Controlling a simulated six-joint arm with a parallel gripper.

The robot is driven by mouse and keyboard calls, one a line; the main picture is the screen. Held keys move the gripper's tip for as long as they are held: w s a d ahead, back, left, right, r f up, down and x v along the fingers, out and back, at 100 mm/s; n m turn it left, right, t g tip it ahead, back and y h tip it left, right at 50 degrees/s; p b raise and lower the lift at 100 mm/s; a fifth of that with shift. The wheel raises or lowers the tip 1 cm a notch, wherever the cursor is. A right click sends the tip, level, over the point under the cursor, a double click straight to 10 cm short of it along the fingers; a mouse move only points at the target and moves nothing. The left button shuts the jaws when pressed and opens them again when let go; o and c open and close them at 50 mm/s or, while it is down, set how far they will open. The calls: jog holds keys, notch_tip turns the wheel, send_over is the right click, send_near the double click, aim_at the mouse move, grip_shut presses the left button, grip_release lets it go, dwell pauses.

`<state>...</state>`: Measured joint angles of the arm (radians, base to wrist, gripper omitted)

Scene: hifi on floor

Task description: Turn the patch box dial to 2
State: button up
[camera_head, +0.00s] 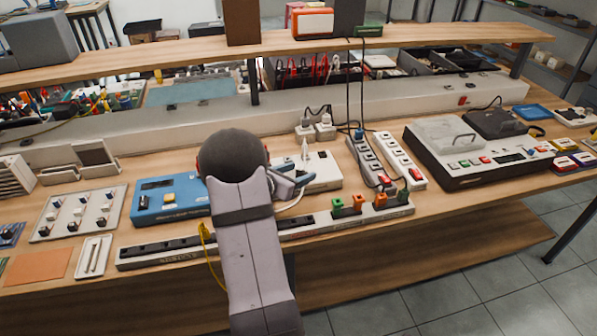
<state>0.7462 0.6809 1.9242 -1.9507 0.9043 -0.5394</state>
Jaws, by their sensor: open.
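My arm rises from the bottom centre and covers the middle of the bench. What seems to be my gripper (292,182) shows just right of the arm's dark round joint, open with nothing seen in it. It is over or in front of a white box (322,172), which is partly hidden. A blue box (168,199) with a dark display and a yellow button is left of the arm, its right end hidden. I cannot tell which box is the patch box. No dial or its setting can be made out.
A long strip (160,254) runs along the bench's front edge, with orange and green plugs (358,202) at right. Two power strips (398,160) and a large grey device (470,150) stand to the right. A switch panel (78,214) is at left. A shelf (160,59) crosses behind.

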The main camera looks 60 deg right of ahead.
jog(key=shift+d, duration=0.1)
jog(key=c, duration=1.1)
jog(key=shift+w+m+g, duration=0.1)
jog(key=shift+m+g, duration=0.3)
jog(key=shift+g, duration=0.1)
jog(key=shift+m+p, duration=0.3)
jog(key=shift+p, duration=0.05)
jog(key=m+g, duration=0.1)
jog(key=g, duration=0.1)
jog(key=m+g+y, duration=0.1)
jog(key=shift+w+d+f+m+g, duration=0.1)
jog(key=shift+w+m+g, duration=0.15)
jog(key=shift+m+g, duration=0.05)
jog(key=shift+w+m+g+y+b, duration=0.15)
jog(key=shift+m+g+y+b, duration=0.15)
jog(key=shift+m+g+y, duration=0.8)
jog(key=shift+d+m+g, duration=0.1)
jog(key=shift+m+g, duration=0.4)
jog(key=shift+m, duration=0.1)
jog(key=shift+m+g+y+b, duration=0.3)
jog(key=shift+b, duration=0.05)
